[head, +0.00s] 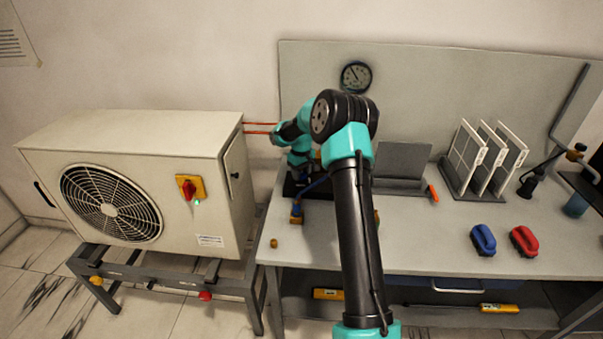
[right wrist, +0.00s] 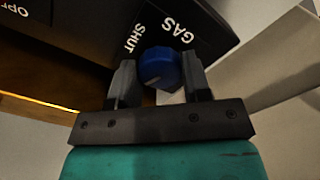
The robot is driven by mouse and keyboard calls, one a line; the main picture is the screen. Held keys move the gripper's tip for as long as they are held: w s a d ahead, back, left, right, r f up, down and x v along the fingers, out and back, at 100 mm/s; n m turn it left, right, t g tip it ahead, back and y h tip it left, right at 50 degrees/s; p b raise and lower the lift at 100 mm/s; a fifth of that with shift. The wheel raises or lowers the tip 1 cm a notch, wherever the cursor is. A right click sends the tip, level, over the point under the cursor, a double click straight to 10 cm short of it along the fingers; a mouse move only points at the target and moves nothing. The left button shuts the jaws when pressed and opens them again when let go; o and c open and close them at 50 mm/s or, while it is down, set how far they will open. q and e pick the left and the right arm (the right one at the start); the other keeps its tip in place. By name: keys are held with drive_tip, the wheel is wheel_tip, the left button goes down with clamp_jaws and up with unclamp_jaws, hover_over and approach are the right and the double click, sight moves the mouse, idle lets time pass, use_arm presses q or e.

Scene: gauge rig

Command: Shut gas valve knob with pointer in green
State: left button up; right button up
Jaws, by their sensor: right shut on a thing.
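The blue gas valve knob (right wrist: 159,66) is on a dark panel in the right wrist view. White words GAS and SHUT are printed on the panel (right wrist: 205,33) around it. My right gripper (right wrist: 158,78) is shut on the knob, one finger on each side. A faint mark shows on the knob's face; I cannot tell its exact direction. In the head view the round gauge (head: 355,76) is on the back board; its dial is too small to tell where the pointer stands against any green. There my right arm hides the knob. My left gripper is not in view.
A beige fan unit (head: 125,165) with a red switch stands at the left. On the bench are a rack of white panels (head: 487,160), a blue brush-like tool (head: 483,240) and a red one (head: 524,241).

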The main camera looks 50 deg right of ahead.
drive_tip(key=shift+m, duration=1)
drive_tip(key=o, duration=0.9)
drive_tip(key=shift+o, duration=0.2)
drive_tip(key=shift+r, duration=0.1)
wheel_tip(320, 180, up, 17)
drive_tip(key=shift+r, duration=0.15)
